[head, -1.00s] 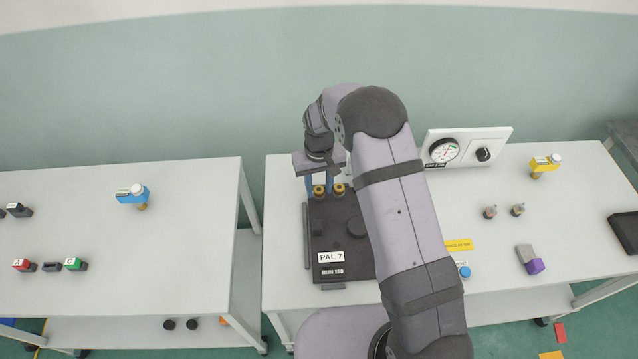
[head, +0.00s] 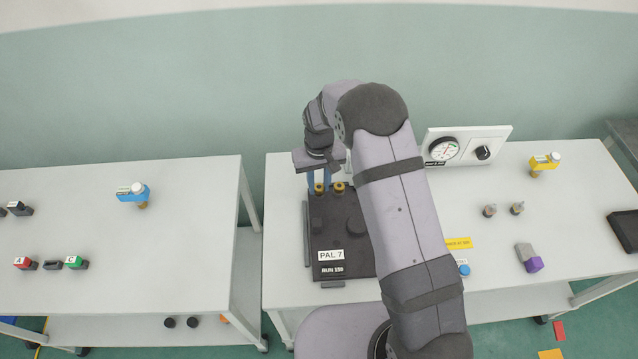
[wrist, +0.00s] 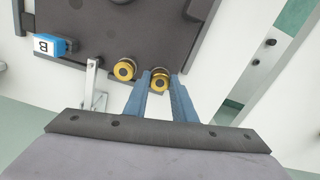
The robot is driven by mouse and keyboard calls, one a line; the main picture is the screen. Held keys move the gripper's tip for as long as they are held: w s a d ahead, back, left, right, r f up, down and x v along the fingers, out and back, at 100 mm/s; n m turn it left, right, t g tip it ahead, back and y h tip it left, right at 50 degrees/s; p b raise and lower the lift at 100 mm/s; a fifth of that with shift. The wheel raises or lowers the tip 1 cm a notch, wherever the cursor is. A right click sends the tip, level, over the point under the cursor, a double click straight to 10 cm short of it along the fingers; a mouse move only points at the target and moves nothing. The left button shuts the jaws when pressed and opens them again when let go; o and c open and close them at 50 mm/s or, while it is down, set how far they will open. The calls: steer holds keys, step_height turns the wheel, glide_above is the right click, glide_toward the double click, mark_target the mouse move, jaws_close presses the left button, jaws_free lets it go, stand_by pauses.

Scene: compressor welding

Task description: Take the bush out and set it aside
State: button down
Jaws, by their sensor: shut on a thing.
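My gripper (wrist: 159,82) is shut on a brass bush with a dark centre (wrist: 160,78), with one blue finger on each side. In the head view my gripper (head: 319,187) points down at the far end of the black pallet (head: 327,240), which is labelled PAL 7 and RUN 150. The held bush shows between the fingertips there (head: 319,189). A second brass bush (head: 339,188) sits just to its right, outside the fingers; it also shows in the wrist view (wrist: 124,69). I cannot tell whether the held bush is clear of the pallet.
A blue block marked B (wrist: 48,46) and a metal bracket (wrist: 92,85) stand near the bushes. A gauge panel (head: 468,146) is at the table's back. Small parts (head: 489,210) stand farther right. A separate left table (head: 70,240) has open surface between its parts.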

mark_target(322, 186)
steer(key=shift+r, duration=0.1)
steer(key=shift+r+p, duration=1.35)
steer(key=shift+r, duration=0.5)
steer(key=shift+w+d, duration=0.2)
steer(key=shift+d, duration=0.25)
steer(key=d+r+b, duration=0.2)
steer(key=d+b, duration=0.3)
steer(key=d, duration=1.1)
steer(key=d+r+b, duration=0.2)
steer(key=d+b, duration=0.3)
steer(key=d, duration=1)
steer(key=shift+s+f+p, duration=0.15)
steer(key=shift+f+p, duration=0.7)
steer(key=shift+f, duration=1.65)
steer(key=shift+s+f+p, duration=0.15)
steer(key=shift+f+p, duration=0.65)
steer(key=shift+f, duration=1.65)
steer(key=shift+f, duration=0.1)
